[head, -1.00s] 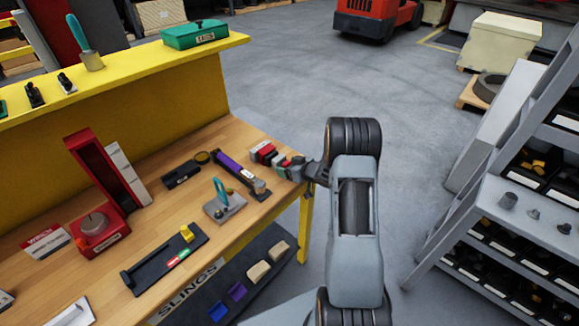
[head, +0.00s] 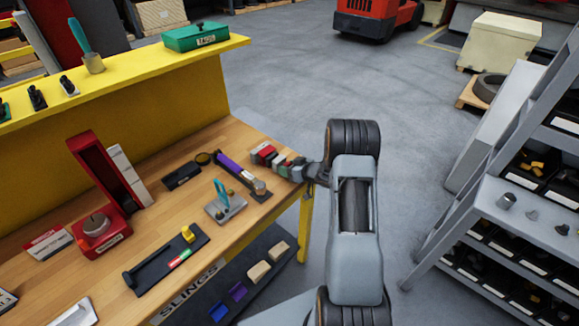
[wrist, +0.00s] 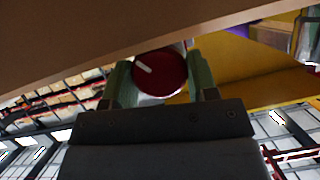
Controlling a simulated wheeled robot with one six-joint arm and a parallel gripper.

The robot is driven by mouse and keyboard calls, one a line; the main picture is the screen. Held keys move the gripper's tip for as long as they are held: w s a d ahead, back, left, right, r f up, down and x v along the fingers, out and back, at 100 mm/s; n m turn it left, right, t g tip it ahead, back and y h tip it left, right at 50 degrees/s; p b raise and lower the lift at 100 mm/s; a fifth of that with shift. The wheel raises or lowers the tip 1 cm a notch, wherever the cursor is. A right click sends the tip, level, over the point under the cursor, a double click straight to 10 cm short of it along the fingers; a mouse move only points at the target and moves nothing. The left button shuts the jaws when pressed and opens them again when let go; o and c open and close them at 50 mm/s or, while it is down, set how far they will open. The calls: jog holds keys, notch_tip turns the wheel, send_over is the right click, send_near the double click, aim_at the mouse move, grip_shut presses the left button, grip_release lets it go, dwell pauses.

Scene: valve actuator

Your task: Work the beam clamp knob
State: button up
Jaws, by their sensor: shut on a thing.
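The red round knob (wrist: 160,74) with a white pointer mark shows in the wrist view between the two green fingers of my gripper (wrist: 160,82). The fingers sit at its left and right sides, shut on it. The white mark points to the upper left. In the head view my gripper (head: 291,167) is at the right end of the wooden bench, up against a small red and grey device (head: 264,153). The fingers and my wrist hide most of the knob there.
A purple-handled tool (head: 230,164) lies close left of the device on the bench (head: 150,218). A teal-handled piece (head: 223,196) stands nearer. A grey shelf rack (head: 455,215) stands at the right.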

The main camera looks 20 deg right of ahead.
jog(key=shift+w+d+m+y+p, duration=0.1)
jog(key=shift+m+y+p, duration=0.35)
jog(key=shift+m, duration=0.25)
jog(key=o, duration=0.9)
jog(key=b+v, duration=0.2)
jog(key=v, duration=1.2)
jog(key=shift+w+r, duration=0.15)
